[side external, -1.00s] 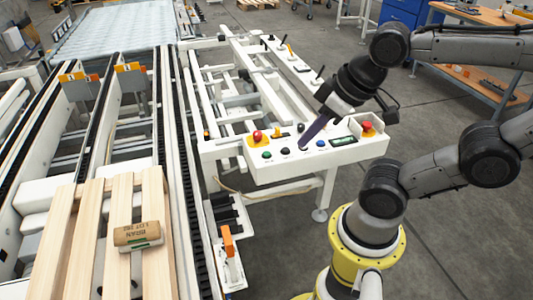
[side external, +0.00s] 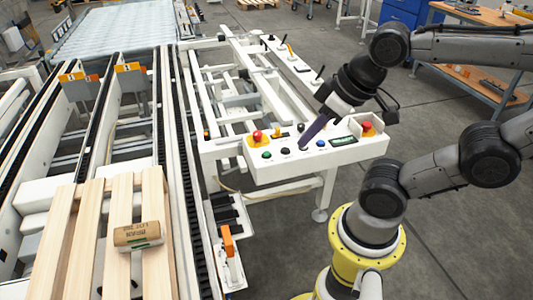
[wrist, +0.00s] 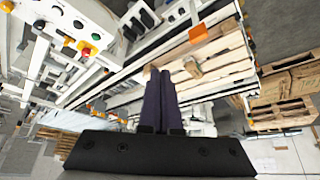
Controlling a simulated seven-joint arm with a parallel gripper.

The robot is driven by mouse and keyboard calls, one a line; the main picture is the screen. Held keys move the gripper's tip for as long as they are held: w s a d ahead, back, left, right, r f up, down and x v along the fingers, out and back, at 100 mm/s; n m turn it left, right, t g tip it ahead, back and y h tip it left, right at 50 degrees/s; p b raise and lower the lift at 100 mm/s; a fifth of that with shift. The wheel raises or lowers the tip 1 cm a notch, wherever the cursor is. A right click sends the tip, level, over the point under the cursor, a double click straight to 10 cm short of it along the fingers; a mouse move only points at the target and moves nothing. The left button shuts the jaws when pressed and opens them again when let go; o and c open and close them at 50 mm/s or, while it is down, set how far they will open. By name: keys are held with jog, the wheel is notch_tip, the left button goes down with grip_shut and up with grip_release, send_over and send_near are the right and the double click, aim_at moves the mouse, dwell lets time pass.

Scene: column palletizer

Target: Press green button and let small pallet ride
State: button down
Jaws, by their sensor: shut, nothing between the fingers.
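The green button (side external: 267,155) is at the left of the white control panel (side external: 262,174); it also shows in the wrist view (wrist: 96,36). I cannot tell whether the tips touch the panel. The shut fingers also show in the wrist view (wrist: 160,72). The small wooden pallet (side external: 88,232) lies on the conveyor at the lower left, with a brown sack (side external: 138,234) on it.
A red knob (side external: 257,135) sits just behind the green button. Orange flagged plates (side external: 130,68) stand along the conveyor.

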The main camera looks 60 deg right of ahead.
jog(key=w+d+r+n+t+h, duration=0.1)
jog(key=w+d+r+n+t, duration=0.15)
jog(key=w, duration=0.45)
jog(key=w+d+r+n+t+h, duration=0.15)
jog(key=w+d, duration=0.25)
jog(key=w, duration=0.4)
jog(key=w+d+r+n+t, duration=0.3)
jog(key=w, duration=0.4)
jog(key=w+d+f+n+g+y, duration=0.1)
jog(key=w+d+f+n, duration=0.15)
jog(key=f, duration=0.35)
jog(key=w+d+f+n+y, duration=0.1)
jog(key=w+d+f, duration=0.25)
jog(key=f, duration=0.25)
jog(key=s+d+f+m+g, duration=0.1)
jog(key=s+d+f, duration=0.2)
jog(key=f, duration=0.4)
jog(key=s+d+f+m+g, duration=0.1)
jog(key=s+d+f, duration=0.3)
jog(key=d+f, duration=0.2)
jog(key=shift+s+d+f, duration=0.25)
jog(key=shift+f, duration=0.25)
